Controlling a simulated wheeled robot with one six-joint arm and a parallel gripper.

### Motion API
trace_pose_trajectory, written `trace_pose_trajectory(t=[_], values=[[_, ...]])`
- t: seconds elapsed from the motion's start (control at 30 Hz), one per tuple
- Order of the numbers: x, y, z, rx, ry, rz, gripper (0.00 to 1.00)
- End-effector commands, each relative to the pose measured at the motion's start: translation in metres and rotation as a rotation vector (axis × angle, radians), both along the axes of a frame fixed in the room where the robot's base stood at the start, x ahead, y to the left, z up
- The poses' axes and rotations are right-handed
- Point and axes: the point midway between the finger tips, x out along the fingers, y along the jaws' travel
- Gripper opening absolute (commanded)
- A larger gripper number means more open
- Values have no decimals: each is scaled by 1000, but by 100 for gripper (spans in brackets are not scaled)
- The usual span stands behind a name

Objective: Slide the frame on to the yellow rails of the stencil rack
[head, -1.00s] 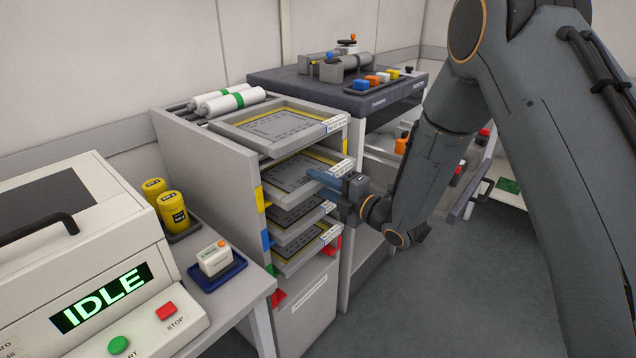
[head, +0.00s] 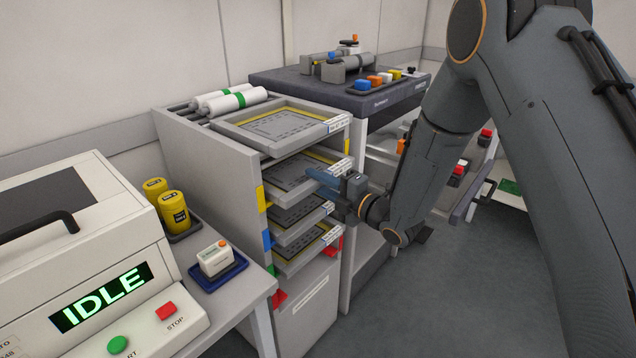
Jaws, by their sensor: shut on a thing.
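The stencil rack (head: 205,165) is a grey open-fronted cabinet with coloured tags on its front post. The yellow tag (head: 261,197) is the uppermost, with blue, green and red below. A grey frame with a dark stencil sheet (head: 288,171) lies level at the yellow height. Most of it is inside the rack, with its front edge at the opening. My gripper (head: 322,180) has blue fingers and is shut on this frame's front right edge. The yellow rails themselves are hidden by the frame and the rack's side, so I cannot tell how it bears on them.
Another frame (head: 247,131) lies on the rack top beside white rolls (head: 238,102). Two more frames (head: 294,211) sit in lower levels. A dark-topped trolley (head: 374,101) stands close behind. The printer (head: 85,245) is at left. Floor is clear at front right.

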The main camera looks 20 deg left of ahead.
Motion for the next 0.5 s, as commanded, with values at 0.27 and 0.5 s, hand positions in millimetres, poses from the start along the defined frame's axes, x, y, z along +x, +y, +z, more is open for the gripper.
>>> trace_pose_trajectory(t=[0.27,0.5], values=[[2,5,1,2,-2,0,0],[4,9,1,2,-2,0,0]])
